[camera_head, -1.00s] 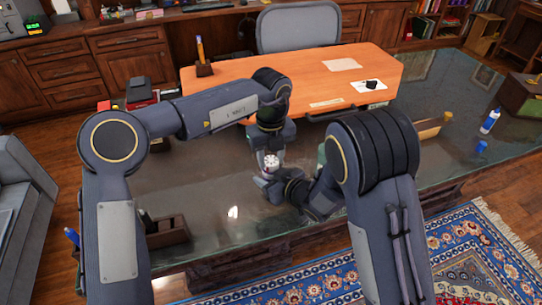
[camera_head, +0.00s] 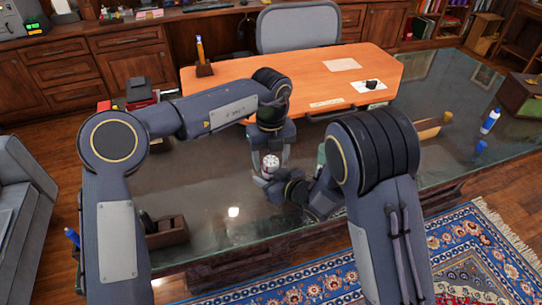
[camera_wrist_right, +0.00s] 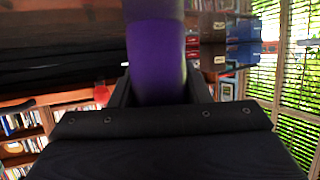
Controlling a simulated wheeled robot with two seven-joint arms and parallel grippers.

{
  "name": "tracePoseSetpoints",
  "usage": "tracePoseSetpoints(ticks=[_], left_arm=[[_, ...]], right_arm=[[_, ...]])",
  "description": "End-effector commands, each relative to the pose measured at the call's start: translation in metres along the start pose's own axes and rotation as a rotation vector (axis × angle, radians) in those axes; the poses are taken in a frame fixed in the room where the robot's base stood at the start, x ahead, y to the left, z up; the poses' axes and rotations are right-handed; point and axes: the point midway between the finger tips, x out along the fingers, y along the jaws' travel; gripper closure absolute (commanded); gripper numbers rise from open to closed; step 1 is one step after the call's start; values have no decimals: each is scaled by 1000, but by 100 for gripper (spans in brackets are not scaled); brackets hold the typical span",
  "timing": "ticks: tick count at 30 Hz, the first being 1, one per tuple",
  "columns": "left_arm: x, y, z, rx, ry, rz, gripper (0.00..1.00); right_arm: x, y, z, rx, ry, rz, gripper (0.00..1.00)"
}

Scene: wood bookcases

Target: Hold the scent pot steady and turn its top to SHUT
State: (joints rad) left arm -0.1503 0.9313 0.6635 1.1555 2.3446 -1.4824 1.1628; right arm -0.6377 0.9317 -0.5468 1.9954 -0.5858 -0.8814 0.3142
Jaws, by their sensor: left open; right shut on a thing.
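The scent pot (camera_head: 270,163) is small in the head view, with a pale, dotted top, above the glass desk. My right gripper (camera_head: 267,181) is shut on its body from the near side. In the right wrist view the pot's purple body (camera_wrist_right: 156,60) stands between the jaws (camera_wrist_right: 158,95). My left gripper (camera_head: 271,152) points down over the top from the far side, open, with its fingers near the top. Whether they touch it I cannot tell. The SHUT mark is too small to make out.
The glass desk (camera_head: 200,205) is clear around the grippers. A dark brown organizer (camera_head: 168,232) lies at its near left. The orange desk section (camera_head: 300,75) lies behind.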

Motion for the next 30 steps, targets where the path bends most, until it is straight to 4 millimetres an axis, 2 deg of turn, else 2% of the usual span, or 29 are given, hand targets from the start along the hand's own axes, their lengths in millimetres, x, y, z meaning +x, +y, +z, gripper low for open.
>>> tracePoseSetpoints(ticks=[5,8,21,25,30], left_arm=[[-2,0,0,0,-1,-1,40],[-12,-1,0,-1,-3,-2,40],[-99,-1,0,0,-1,-3,40],[-113,-1,0,0,-1,-2,40],[-120,0,0,1,1,0,40]], right_arm=[[0,0,0,0,0,0,85],[0,0,0,0,0,0,85],[0,0,0,0,0,0,85],[0,0,0,0,0,0,85],[0,0,0,0,0,0,85]])
